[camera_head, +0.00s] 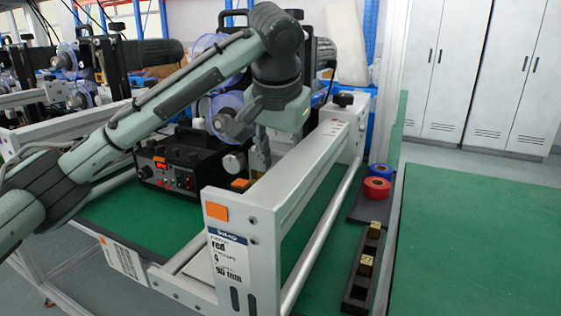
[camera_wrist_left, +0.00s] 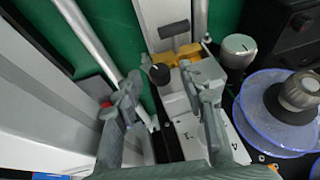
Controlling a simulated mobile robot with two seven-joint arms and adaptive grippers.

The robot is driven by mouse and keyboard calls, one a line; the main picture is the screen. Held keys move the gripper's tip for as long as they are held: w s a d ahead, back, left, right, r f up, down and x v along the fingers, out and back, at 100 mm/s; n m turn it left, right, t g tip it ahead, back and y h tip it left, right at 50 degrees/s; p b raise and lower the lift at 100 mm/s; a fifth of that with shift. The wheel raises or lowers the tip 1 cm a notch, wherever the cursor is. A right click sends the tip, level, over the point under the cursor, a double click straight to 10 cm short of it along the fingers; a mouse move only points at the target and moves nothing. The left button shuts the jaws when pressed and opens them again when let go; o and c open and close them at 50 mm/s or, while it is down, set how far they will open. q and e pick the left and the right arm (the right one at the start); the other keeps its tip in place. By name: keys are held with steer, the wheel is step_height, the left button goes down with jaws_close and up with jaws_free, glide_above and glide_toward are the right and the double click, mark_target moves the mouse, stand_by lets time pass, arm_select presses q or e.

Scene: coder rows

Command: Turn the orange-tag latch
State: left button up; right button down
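My left gripper (camera_head: 258,165) reaches down from above beside the silver rail frame (camera_head: 340,140). In the left wrist view its two fingers (camera_wrist_left: 165,95) stand apart with nothing clearly held between them. Ahead of the fingertips are a yellow-orange bracket (camera_wrist_left: 178,55), a grey T-shaped handle (camera_wrist_left: 174,31) and a black round knob (camera_wrist_left: 159,74). I cannot tell whether the fingers touch any of them. An orange tag (camera_head: 217,211) is on the near end of the frame, and a small orange piece (camera_head: 240,184) lies behind it. My right gripper is not in view.
A black control box (camera_head: 180,165) with a red display stands left of the gripper. A clear blue-rimmed spool (camera_wrist_left: 275,110) is close on the right in the wrist view. Red tape (camera_head: 377,187) and a dark block tray (camera_head: 360,290) are right of the frame. The green right bench (camera_head: 480,240) is clear.

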arm_select(q)
step_height(320, 180, up, 10)
stand_by(0.6)
